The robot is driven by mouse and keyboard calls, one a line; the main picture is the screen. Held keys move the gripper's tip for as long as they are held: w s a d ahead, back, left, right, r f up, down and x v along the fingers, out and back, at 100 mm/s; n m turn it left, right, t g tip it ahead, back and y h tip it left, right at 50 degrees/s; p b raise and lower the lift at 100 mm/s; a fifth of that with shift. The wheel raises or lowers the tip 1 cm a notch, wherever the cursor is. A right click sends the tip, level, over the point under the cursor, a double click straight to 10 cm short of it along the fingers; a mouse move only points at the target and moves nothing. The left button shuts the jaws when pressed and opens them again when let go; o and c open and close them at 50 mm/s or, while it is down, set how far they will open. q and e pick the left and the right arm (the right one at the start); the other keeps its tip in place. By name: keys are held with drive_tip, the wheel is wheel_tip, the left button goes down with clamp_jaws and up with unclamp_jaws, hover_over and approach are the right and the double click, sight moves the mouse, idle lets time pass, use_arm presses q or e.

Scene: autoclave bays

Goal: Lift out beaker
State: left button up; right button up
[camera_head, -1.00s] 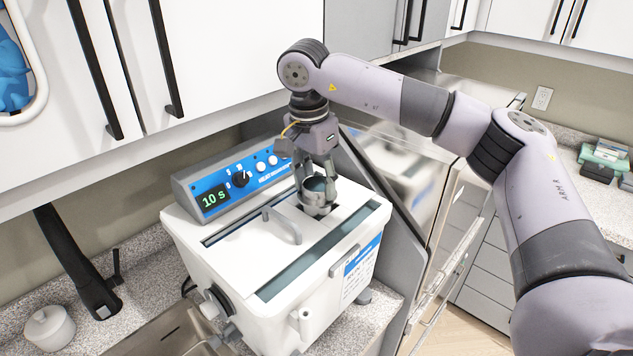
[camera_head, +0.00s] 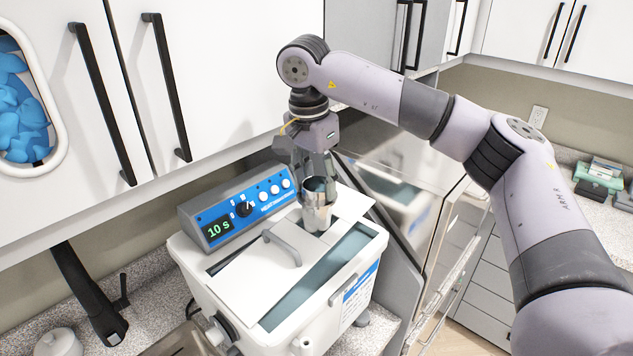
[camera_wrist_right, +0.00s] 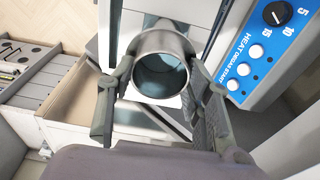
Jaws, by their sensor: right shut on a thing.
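A metal beaker (camera_head: 317,212) is upright at the back right of the white ultrasonic bath (camera_head: 350,306), with its whole side showing above the lid (camera_head: 251,283). My right gripper (camera_head: 318,182) is shut on the beaker from above, with a finger on either side of its rim. In the right wrist view the beaker (camera_wrist_right: 160,66) is between the two fingers (camera_wrist_right: 160,110), and its mouth faces the camera. The bath's display (camera_head: 219,228) reads 10 s. My left gripper is not in view.
A grey lid handle (camera_head: 282,249) stands up just left of the beaker. The control panel (camera_head: 240,210) is close behind. White cupboards (camera_head: 220,70) hang above at the left. A steel appliance (camera_head: 400,165) stands to the right. A black tap (camera_head: 90,290) is at the lower left.

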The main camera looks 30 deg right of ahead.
drive_tip(key=shift+c, duration=0.6)
drive_tip(key=shift+s+d+f+b, duration=0.1)
drive_tip(key=shift+s+d+b, duration=0.15)
drive_tip(key=shift+s+b, duration=0.25)
drive_tip(key=s+d+r, duration=0.1)
drive_tip(key=s+d, duration=0.2)
drive_tip(key=s, duration=0.7)
drive_tip(key=shift+s+d, duration=0.25)
